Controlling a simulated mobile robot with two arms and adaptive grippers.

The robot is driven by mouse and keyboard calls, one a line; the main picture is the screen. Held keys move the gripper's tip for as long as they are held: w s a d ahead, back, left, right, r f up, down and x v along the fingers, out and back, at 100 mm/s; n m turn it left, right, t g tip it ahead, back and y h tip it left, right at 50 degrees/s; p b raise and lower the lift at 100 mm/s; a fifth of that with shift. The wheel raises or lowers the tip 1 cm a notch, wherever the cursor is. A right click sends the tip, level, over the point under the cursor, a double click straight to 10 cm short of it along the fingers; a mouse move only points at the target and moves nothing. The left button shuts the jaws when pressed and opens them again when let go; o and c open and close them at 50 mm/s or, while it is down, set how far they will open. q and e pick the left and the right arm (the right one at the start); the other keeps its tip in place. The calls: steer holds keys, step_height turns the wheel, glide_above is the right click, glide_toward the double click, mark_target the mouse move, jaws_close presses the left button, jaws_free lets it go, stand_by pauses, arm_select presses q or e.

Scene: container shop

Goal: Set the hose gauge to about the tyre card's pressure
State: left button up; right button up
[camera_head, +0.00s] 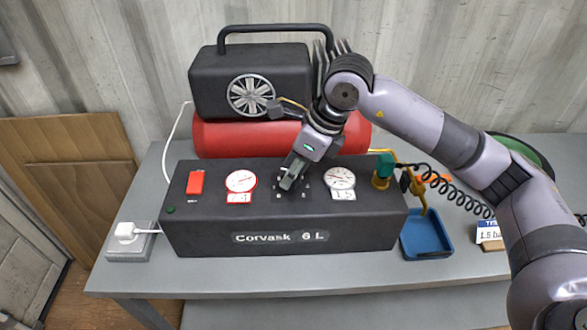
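The black compressor panel box (200,222), marked "Corvask 6 L", stands on the grey bench. A white-faced gauge (340,177) sits on its right half, with a small plate under it that seems to read 1.5. A red-rimmed gauge (241,181) sits to its left, its plate too small to read surely. My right gripper (287,182) points down at the panel between the two gauges, where tick marks show; it hides any knob there, and its finger gap is unclear. My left gripper is out of view.
A red switch (195,182) is at the panel's left. A red tank (222,138) and black motor housing (208,85) stand behind. A green-topped fitting (384,168), coiled black hose (455,190) and blue tray (426,243) are at right. A white plug (126,232) sits at left.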

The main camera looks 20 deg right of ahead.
steer(key=o, duration=1.2)
steer(key=shift+c, duration=0.2)
steer(key=v, duration=1.2)
